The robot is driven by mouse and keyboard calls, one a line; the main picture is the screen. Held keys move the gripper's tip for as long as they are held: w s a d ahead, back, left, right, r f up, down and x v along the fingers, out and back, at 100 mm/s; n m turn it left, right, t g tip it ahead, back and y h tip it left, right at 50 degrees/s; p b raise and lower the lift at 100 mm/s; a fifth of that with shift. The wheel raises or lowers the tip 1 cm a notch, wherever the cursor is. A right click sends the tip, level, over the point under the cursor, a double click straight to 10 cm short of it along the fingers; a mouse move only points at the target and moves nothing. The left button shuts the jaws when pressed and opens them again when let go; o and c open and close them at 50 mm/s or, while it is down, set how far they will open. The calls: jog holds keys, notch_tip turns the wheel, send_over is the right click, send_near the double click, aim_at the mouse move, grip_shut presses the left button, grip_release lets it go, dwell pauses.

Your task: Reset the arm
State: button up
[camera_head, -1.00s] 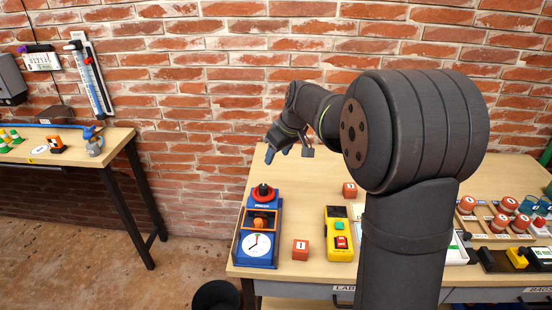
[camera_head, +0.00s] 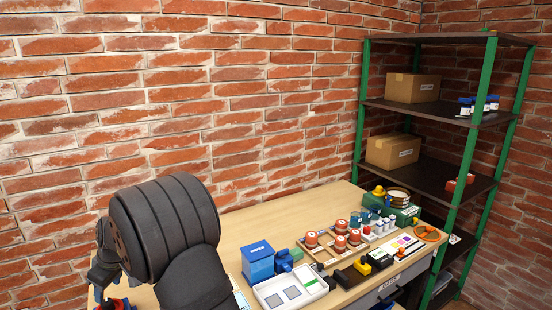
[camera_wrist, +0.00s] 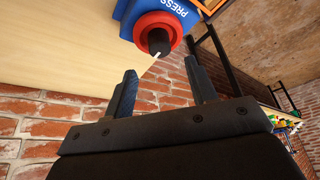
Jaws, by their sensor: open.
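My gripper (camera_wrist: 160,78) is open and empty in the wrist view, with its two dark fingers apart. A blue device marked PRESS (camera_wrist: 188,12), with a red ring around a black knob (camera_wrist: 158,38), is just beyond the fingertips. The fingers look apart from it. In the head view my arm fills the lower left. The wrist is partly hidden behind the large dark joint, and a bit of red shows below it at the frame's bottom edge.
On the bench (camera_head: 240,228) stand a blue box (camera_head: 258,262), a white tray (camera_head: 290,288), a wooden rack with red-topped pieces (camera_head: 340,243) and a green case (camera_head: 395,208). A green-posted shelf (camera_head: 425,178) with cardboard boxes stands right. A brick wall (camera_head: 270,100) is behind.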

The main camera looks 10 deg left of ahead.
aim_at(107, 302)
jog(key=x, duration=0.6)
jog(key=shift+a+f, duration=0.1)
jog(key=shift+f, duration=0.05)
